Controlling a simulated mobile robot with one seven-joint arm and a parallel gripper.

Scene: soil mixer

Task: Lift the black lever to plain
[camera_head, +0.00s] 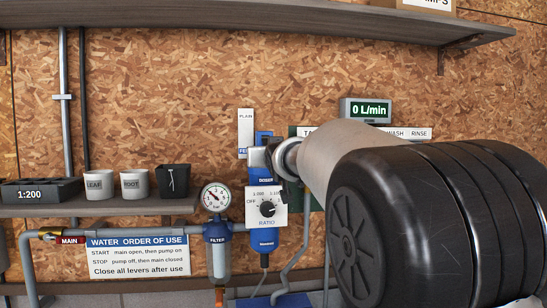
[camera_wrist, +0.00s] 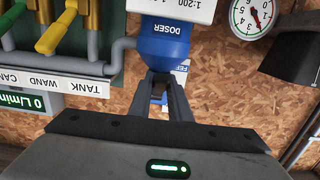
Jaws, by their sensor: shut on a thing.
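My gripper (camera_wrist: 163,84) is at the blue doser unit (camera_wrist: 163,45), its dark fingers closed around a small part just beside the doser's end. I take that part for the black lever; the fingers hide most of it, and its exact angle cannot be told. In the head view my gripper (camera_head: 272,157) is at the top of the doser (camera_head: 260,158), partly hidden by my own arm. A white label strip (camera_head: 245,118) reads PLAIN at its upper end, with a blue FEED mark at its lower end.
A ratio dial (camera_head: 267,208) sits below the doser, with a pressure gauge (camera_head: 215,197) and filter (camera_head: 218,245) to its left. A shelf (camera_head: 120,207) with pots is at left.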

